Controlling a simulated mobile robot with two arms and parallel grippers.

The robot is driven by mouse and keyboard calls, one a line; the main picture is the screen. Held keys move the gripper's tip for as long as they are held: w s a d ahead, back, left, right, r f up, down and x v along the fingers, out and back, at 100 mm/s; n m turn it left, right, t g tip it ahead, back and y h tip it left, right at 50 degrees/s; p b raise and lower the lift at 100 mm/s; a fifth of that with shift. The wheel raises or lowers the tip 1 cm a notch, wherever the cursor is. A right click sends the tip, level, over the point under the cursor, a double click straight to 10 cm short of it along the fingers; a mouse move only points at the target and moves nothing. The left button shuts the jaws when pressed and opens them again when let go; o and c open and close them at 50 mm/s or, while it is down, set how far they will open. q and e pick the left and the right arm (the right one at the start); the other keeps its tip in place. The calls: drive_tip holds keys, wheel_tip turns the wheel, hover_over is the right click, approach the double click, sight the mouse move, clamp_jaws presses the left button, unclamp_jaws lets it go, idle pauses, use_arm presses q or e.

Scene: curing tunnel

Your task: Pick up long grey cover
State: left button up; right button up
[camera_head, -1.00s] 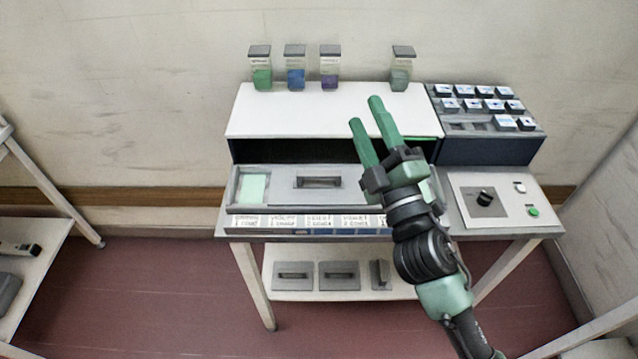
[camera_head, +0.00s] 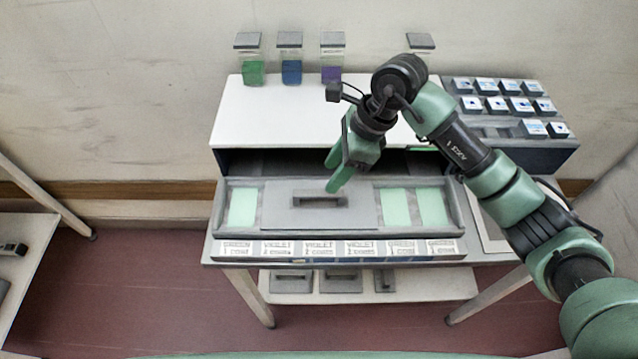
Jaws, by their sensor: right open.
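The long grey cover (camera_head: 281,211) lies flat over the middle of the long tray in the machine's front, with a dark raised handle (camera_head: 319,199) at its centre. My right gripper (camera_head: 336,172) is open and points down just above the cover's back edge, a little right of and behind the handle. It holds nothing, and I cannot tell how high above the cover its fingertips are. My left gripper is not in view.
The tray (camera_head: 221,210) shows pale green slots either side of the cover. A dark rack (camera_head: 510,152) of small blocks stands at right. Smaller grey covers (camera_head: 340,284) lie on the lower shelf.

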sight(319, 192)
drive_tip(key=shift+s+a+f+p, duration=0.2)
drive_tip(key=shift+s+a+f, duration=0.1)
drive_tip(key=shift+s, duration=0.15)
drive_tip(key=shift+s+a+f+p, duration=0.2)
drive_tip(key=shift+s+f, duration=0.05)
drive_tip(key=shift+s, duration=0.2)
drive_tip(key=shift+s+a+f+p, duration=0.1)
drive_tip(key=shift+a+f+p, duration=0.5)
drive_tip(key=shift+f+p, duration=0.25)
drive_tip(key=f, duration=0.1)
drive_tip(key=a+f, duration=0.1)
drive_tip(key=shift+w+f+p, duration=0.35)
drive_tip(key=shift+p, duration=0.05)
drive_tip(key=shift+s+f, duration=0.1)
drive_tip(key=shift+f, duration=0.2)
clamp_jaws()
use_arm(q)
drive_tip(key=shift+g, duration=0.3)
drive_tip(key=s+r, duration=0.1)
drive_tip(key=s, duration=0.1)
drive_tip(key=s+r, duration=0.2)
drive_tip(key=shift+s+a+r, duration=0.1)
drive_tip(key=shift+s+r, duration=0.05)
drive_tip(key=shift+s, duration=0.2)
